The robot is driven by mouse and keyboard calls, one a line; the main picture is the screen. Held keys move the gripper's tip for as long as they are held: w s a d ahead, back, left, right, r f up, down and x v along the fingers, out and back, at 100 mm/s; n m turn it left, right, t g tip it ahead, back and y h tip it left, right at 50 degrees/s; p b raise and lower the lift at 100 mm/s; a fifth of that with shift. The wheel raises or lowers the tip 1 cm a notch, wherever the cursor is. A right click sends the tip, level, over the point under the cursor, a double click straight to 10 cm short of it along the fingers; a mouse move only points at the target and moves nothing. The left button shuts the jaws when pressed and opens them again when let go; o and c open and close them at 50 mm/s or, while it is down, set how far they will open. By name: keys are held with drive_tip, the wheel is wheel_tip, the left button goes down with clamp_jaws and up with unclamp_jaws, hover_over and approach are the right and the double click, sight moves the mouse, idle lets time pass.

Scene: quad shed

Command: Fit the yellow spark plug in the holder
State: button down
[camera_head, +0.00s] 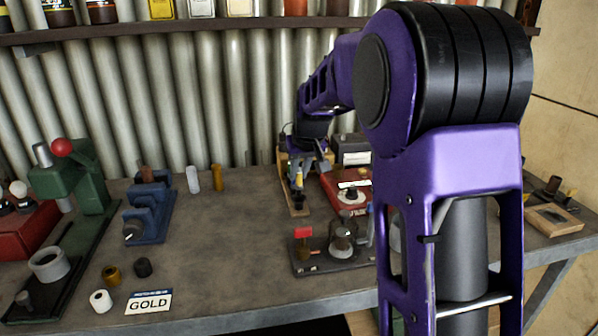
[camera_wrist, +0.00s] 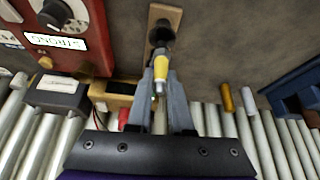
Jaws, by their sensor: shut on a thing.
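The yellow spark plug (camera_wrist: 160,70) is between the fingers of my gripper (camera_wrist: 161,90), which is shut on it. Its metal end points toward the wrist camera. Beyond its far end is a dark round holder (camera_wrist: 161,33) on a wooden board (camera_wrist: 172,13). The plug and holder line up in the wrist view, but I cannot tell whether they touch or how deep the plug sits. In the head view my gripper (camera_head: 298,180) is low over the wooden board (camera_head: 298,210), with the yellow plug small and partly hidden.
A red box (camera_wrist: 92,28) with a knob and a dark grey box (camera_wrist: 57,97) stand close beside the board. An orange cylinder (camera_head: 218,178) and a white cylinder (camera_head: 193,179) stand left of it. A blue fixture (camera_head: 152,212) is farther left. The bench middle is clear.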

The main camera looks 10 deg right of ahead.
sight(300, 180)
drive_tip(key=shift+f+b, duration=0.8)
drive_tip(key=shift+f, duration=0.95)
idle(1.1)
drive_tip(key=shift+c, duration=1.7)
unclamp_jaws()
drive_tip(key=shift+r+p, duration=2.65)
drive_tip(key=shift+r, duration=0.9)
